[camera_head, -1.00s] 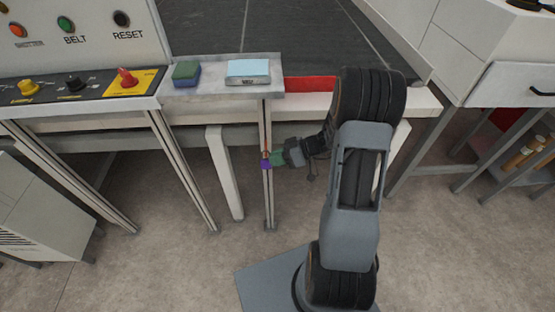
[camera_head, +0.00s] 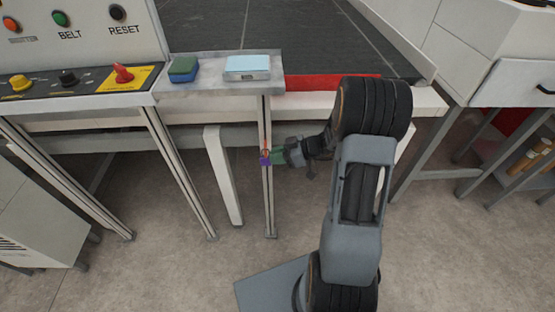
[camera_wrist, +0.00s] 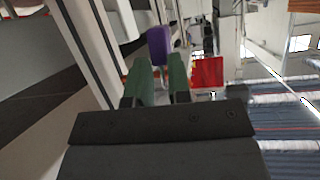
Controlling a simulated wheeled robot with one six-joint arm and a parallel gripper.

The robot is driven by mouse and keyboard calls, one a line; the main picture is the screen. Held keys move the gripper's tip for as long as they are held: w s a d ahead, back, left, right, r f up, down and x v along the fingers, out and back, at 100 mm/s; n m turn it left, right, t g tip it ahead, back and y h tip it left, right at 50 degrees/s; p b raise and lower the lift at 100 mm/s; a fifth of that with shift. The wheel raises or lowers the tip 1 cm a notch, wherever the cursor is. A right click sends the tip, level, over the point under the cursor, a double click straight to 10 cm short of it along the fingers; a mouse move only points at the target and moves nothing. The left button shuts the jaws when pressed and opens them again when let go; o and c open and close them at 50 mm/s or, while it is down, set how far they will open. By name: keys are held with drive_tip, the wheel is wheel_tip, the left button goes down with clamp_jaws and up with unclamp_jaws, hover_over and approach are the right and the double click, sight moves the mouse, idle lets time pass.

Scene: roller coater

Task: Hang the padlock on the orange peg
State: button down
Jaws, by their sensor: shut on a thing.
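The purple padlock (camera_head: 265,161) is at the tip of my gripper (camera_head: 277,158), in front of the slim metal post under the table shelf. My gripper has green fingers and reaches in from the right. In the wrist view the padlock (camera_wrist: 158,44) stands out beyond the fingertips (camera_wrist: 159,62), which are shut on it. A small orange-red streak (camera_head: 265,147) shows on the post just above the padlock. It may be the orange peg, but it is too small to tell, and so is whether the padlock touches it. The shackle is not clear.
A shelf (camera_head: 215,92) above holds a green-and-blue sponge (camera_head: 184,69) and a light blue box (camera_head: 248,66). A red strip (camera_head: 320,82) lies right of it. A control panel (camera_head: 75,82) is at left. Table legs stand beside the post; the floor in front is open.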

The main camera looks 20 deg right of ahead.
drive_tip(key=shift+w+d+f+n+t+b, duration=0.2)
drive_tip(key=shift+w+b, duration=0.25)
drive_tip(key=shift+b, duration=0.75)
drive_tip(key=shift+w+d+f+n+t+b, duration=0.15)
drive_tip(key=shift+w+b, duration=0.25)
drive_tip(key=shift+b, duration=0.8)
drive_tip(key=shift+a, duration=0.1)
drive_tip(key=c, duration=1)
unclamp_jaws()
drive_tip(key=v, duration=1.4)
drive_tip(key=shift+s+a+b, duration=0.5)
drive_tip(key=shift+s+b, duration=0.05)
drive_tip(key=shift+s, duration=0.9)
drive_tip(key=shift+s+a+b, duration=0.5)
drive_tip(key=shift+s, duration=0.95)
drive_tip(key=shift+s+a+b, duration=0.5)
drive_tip(key=shift+s+b, duration=0.05)
drive_tip(key=shift+s, duration=0.9)
